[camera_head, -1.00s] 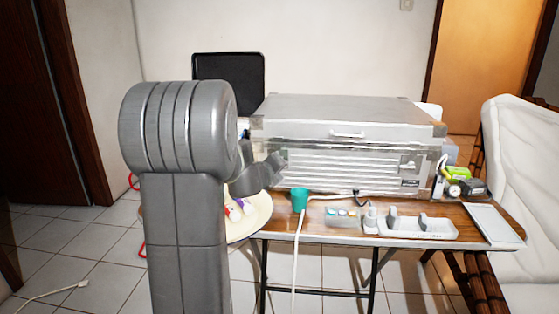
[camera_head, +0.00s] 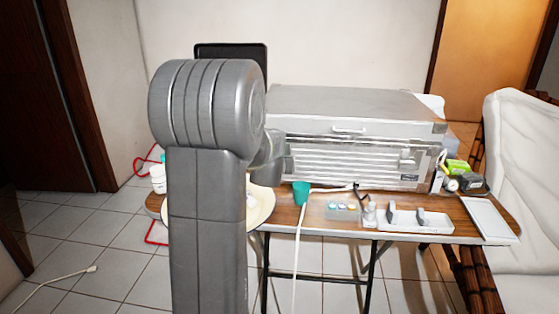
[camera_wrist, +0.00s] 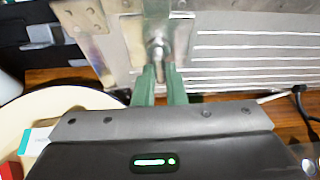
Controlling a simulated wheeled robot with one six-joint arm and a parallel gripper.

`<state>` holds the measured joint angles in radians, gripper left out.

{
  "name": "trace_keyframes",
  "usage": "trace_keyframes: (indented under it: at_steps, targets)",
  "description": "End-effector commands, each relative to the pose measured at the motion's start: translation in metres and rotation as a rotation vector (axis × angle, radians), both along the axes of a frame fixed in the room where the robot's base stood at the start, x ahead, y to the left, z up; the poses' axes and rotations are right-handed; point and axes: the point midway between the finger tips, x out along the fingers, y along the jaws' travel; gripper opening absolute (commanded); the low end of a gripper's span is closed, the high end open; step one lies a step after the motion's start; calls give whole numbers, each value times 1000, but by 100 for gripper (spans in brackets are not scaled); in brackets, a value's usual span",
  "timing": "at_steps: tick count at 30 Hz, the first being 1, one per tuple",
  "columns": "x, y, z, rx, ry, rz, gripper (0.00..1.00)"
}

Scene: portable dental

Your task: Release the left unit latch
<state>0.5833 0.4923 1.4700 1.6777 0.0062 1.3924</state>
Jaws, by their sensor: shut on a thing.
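The unit is a silver metal case (camera_head: 350,112) with a ribbed front on the wooden table. It also shows in the wrist view as a pale ribbed panel (camera_wrist: 245,50). The left unit latch (camera_wrist: 158,48) is a small metal piece at the case's left front edge, in the wrist view. My gripper (camera_wrist: 159,78) has its green fingers shut on the latch, and the fingers partly cover it. In the head view my arm hides the case's left end, the latch and my gripper's fingers.
A teal cup (camera_head: 301,193) with a white cord stands in front of the case. A white tray (camera_head: 450,222) lies to its right. A round cream plate (camera_head: 262,208) sits at the table's left. A black screen (camera_head: 258,62) stands behind. Floor at left is mostly open.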

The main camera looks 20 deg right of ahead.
Motion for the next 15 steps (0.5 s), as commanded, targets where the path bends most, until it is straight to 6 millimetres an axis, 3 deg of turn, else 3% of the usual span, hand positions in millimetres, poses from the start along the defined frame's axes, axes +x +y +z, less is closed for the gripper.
trace_keyframes:
  at_steps: [15]
  targets:
    - [0,1,-2,71,-40,0,0]
